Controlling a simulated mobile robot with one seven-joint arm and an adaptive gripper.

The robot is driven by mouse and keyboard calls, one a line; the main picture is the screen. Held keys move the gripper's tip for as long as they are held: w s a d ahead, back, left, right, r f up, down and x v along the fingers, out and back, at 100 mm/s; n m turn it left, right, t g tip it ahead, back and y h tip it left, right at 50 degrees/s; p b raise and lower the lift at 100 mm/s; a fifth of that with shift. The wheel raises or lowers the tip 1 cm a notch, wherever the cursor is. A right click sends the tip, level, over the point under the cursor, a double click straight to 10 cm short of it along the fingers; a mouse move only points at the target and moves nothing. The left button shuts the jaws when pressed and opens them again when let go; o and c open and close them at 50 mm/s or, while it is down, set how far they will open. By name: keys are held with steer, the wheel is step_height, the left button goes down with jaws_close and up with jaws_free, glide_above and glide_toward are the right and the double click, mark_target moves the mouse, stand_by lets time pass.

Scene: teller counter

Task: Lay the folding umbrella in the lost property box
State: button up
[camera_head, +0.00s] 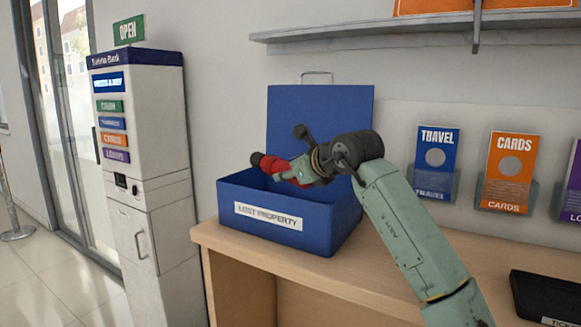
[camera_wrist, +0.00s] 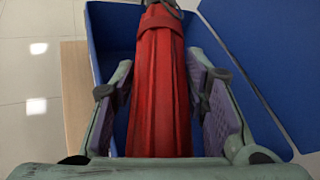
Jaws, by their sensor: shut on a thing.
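The folding umbrella (camera_wrist: 160,90) is red, with a dark end that shows at the left in the head view (camera_head: 257,159). My gripper (camera_head: 290,173) is shut on it, with a finger pad on each side in the wrist view (camera_wrist: 160,103). The blue lost property box (camera_head: 325,233) stands on the counter with its lid (camera_head: 320,115) raised behind it. The umbrella is held over the open box, around rim height or above. In the wrist view, the blue box walls (camera_wrist: 105,35) lie below the umbrella. The box floor is mostly hidden.
The wooden counter (camera_head: 380,275) extends right of the box. A dark tray-like item (camera_head: 545,298) lies at its right end. Wall holders carry travel (camera_head: 437,160) and cards (camera_head: 508,170) leaflets. A white kiosk (camera_head: 150,180) stands left of the counter.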

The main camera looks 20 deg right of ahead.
steer(key=shift+f, duration=0.15)
steer(key=shift+f+b, duration=0.5)
steer(key=shift+b, duration=0.2)
steer(key=o, duration=1.4)
steer(key=shift+r, duration=0.1)
steer(key=shift+r+p, duration=0.3)
steer(key=shift+p, duration=0.15)
steer(key=b+v, duration=0.3)
steer(key=v, duration=0.9)
steer(key=shift+s+a+r, duration=0.1)
steer(key=shift+a+r, duration=0.05)
